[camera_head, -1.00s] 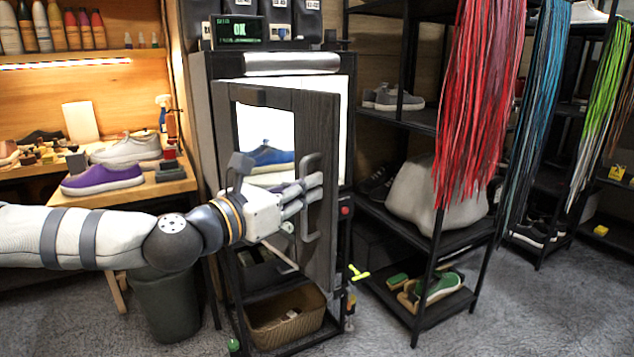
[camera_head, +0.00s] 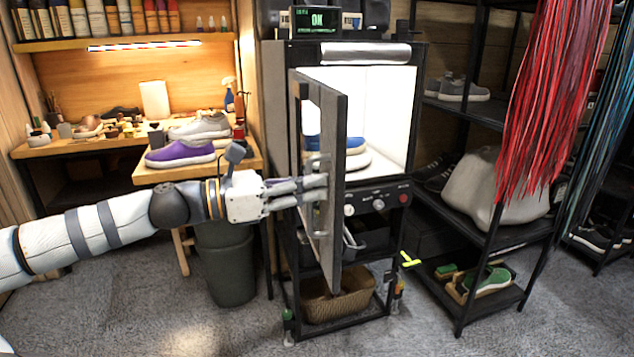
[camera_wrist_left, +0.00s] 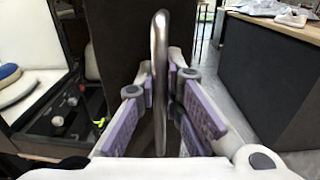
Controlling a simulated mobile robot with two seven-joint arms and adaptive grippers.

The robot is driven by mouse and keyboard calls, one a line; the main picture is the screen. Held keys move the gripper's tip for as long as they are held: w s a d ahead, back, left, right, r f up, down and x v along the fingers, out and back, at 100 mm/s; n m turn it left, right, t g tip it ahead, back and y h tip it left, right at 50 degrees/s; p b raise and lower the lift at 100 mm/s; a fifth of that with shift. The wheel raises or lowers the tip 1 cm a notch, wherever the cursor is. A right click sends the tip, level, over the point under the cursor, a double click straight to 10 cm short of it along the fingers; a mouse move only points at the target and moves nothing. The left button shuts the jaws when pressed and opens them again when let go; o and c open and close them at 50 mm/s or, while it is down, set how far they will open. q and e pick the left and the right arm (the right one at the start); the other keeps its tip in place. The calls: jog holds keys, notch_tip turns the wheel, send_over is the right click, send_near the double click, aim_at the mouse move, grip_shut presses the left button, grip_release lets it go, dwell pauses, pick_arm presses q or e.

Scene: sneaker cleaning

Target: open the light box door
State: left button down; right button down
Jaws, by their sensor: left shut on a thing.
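The light box (camera_head: 415,110) stands in the middle of the head view with a bright white interior. Its dark door (camera_head: 335,225) is swung well out on its left side, and the opening shows on the right of it. My left gripper (camera_head: 322,187) is shut on the door handle (camera_head: 312,215). In the left wrist view the metal handle (camera_wrist_left: 160,70) stands upright between the purple-padded fingers of my left gripper (camera_wrist_left: 155,120). A blue and white sneaker (camera_head: 355,146) sits inside the box, partly hidden by the door. My right gripper is not in view.
A bench (camera_head: 150,178) with a purple shoe (camera_head: 180,154) stands at left, above a dark bin (camera_head: 226,265). A brown basket (camera_head: 340,303) sits below the box. A shoe rack (camera_head: 478,222) stands close on the right. The floor in front is clear.

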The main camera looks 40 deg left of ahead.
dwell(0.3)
pick_arm(q)
jog(key=c, duration=2)
grip_release()
jog(key=shift+o, duration=0.2)
jog(key=v, duration=1.2)
